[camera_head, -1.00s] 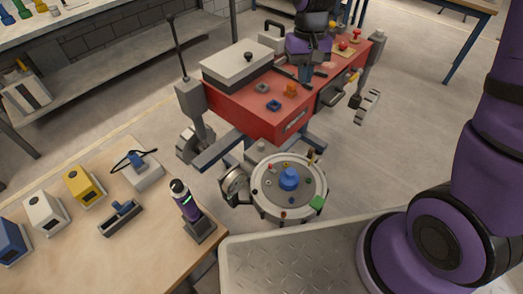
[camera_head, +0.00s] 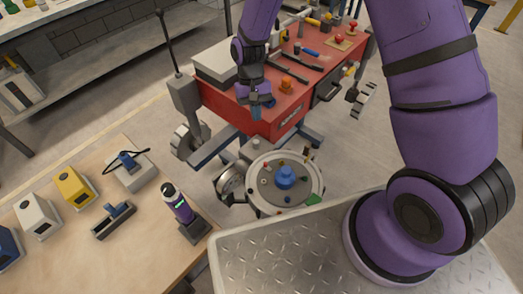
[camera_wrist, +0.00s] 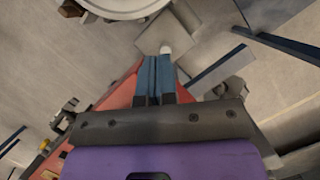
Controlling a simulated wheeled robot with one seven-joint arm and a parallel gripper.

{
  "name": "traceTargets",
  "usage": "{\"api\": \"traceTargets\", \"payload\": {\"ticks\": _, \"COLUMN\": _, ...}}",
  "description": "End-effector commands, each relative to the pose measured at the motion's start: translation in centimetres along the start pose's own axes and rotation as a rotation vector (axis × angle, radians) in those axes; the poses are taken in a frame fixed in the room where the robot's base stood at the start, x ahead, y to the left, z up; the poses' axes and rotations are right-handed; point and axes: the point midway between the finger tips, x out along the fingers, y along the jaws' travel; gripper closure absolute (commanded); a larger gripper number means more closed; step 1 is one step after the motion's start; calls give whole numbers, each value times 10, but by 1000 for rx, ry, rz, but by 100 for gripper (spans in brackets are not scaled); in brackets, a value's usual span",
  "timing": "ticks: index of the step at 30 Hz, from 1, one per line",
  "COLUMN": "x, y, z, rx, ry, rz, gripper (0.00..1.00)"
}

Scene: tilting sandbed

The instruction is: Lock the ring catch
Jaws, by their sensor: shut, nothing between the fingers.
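The round sandbed (camera_head: 285,181) is a pale-rimmed disc on the floor stand, with a blue knob (camera_head: 286,176) at its middle and several small coloured pieces around it. A green block (camera_head: 314,199) sits at its right front rim. I cannot tell which part is the ring catch. My gripper (camera_head: 257,112) is above the red cart's near corner, behind the sandbed and apart from it. In the wrist view its blue fingers (camera_wrist: 156,62) are together and empty.
The red cart (camera_head: 275,123) stands behind the sandbed with tools on top. A round wheel-like part (camera_head: 230,181) is at the sandbed's left. A wooden bench (camera_head: 150,225) with several devices is at the left. Open floor (camera_head: 345,150) lies to the right.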

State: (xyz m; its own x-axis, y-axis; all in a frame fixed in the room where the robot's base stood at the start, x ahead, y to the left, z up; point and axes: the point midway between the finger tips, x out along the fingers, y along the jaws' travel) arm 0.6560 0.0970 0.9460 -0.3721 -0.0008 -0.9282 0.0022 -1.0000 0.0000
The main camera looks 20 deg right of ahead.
Motion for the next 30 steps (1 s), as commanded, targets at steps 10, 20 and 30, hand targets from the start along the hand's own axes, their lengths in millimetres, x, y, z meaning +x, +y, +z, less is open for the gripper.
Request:
{"api": "traceTargets", "payload": {"ticks": 10, "x": 6, "y": 0, "z": 0, "rx": 0, "ry": 0, "rz": 0, "gripper": 100}}
{"api": "traceTargets", "payload": {"ticks": 20, "x": 60, "y": 0, "z": 1, "rx": -1, "ry": -5, "rz": 2, "gripper": 100}}
{"api": "traceTargets", "payload": {"ticks": 30, "x": 106, "y": 0, "z": 16, "rx": -2, "ry": -1, "rz": 1, "gripper": 100}}
